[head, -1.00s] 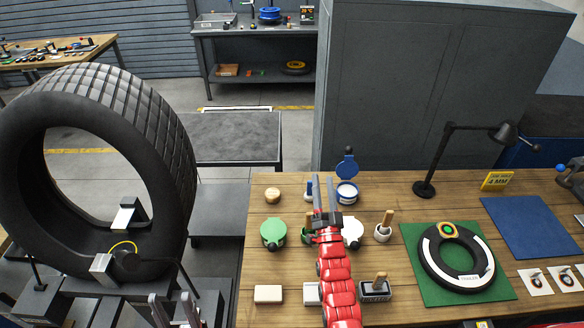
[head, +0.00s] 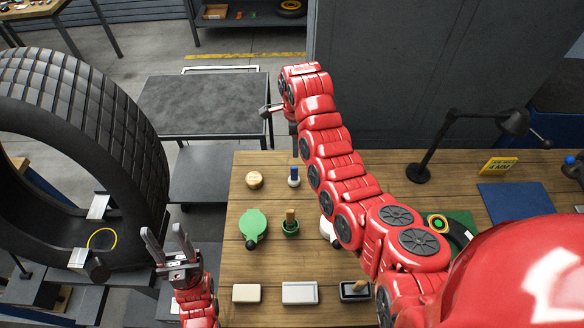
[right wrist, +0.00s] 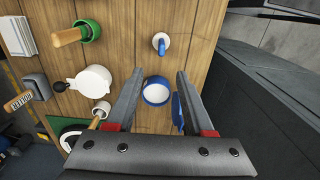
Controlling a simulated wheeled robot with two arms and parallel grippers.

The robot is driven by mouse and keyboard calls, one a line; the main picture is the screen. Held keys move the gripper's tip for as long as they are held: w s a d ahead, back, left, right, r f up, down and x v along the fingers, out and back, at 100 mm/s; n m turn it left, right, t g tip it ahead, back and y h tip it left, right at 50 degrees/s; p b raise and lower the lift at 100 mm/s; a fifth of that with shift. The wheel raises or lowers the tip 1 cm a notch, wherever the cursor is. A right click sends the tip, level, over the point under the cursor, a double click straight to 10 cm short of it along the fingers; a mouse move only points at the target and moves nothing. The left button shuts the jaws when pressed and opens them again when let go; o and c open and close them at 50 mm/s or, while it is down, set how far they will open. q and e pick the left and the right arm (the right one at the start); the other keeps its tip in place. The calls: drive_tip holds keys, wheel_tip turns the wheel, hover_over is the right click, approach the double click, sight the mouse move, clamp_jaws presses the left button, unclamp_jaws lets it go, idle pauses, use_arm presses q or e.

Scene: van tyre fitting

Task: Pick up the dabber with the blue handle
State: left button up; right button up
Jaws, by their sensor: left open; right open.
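The dabber with the blue handle (head: 294,176) stands upright on the wooden bench, with a white lower part. It also shows in the right wrist view (right wrist: 160,43), beyond the fingertips and roughly in line with the gap. My right gripper (right wrist: 159,72) is open and empty above the bench. In the head view my right arm hides this pot. My left gripper (head: 168,245) is open and empty, left of the bench.
A large tyre (head: 75,150) stands at left. A desk lamp (head: 440,150) stands at right. A tall grey cabinet (head: 400,60) is behind.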

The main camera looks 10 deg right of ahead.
sight(295, 169)
wheel_tip(295, 169, down, 10)
drive_tip(key=b, duration=0.8)
drive_tip(key=shift+s+b, duration=0.1)
drive_tip(key=shift+b, duration=0.25)
drive_tip(key=shift+f+b, duration=0.3)
drive_tip(key=shift+f, duration=0.6)
drive_tip(key=shift+f+p, duration=0.25)
drive_tip(key=shift+p, duration=0.2)
drive_tip(key=shift+w+f+p, duration=0.25)
drive_tip(key=shift+f+p, duration=0.75)
drive_tip(key=shift+f, duration=0.1)
drive_tip(key=shift+w+f, duration=0.1)
drive_tip(key=shift+f, duration=1.2)
clamp_jaws()
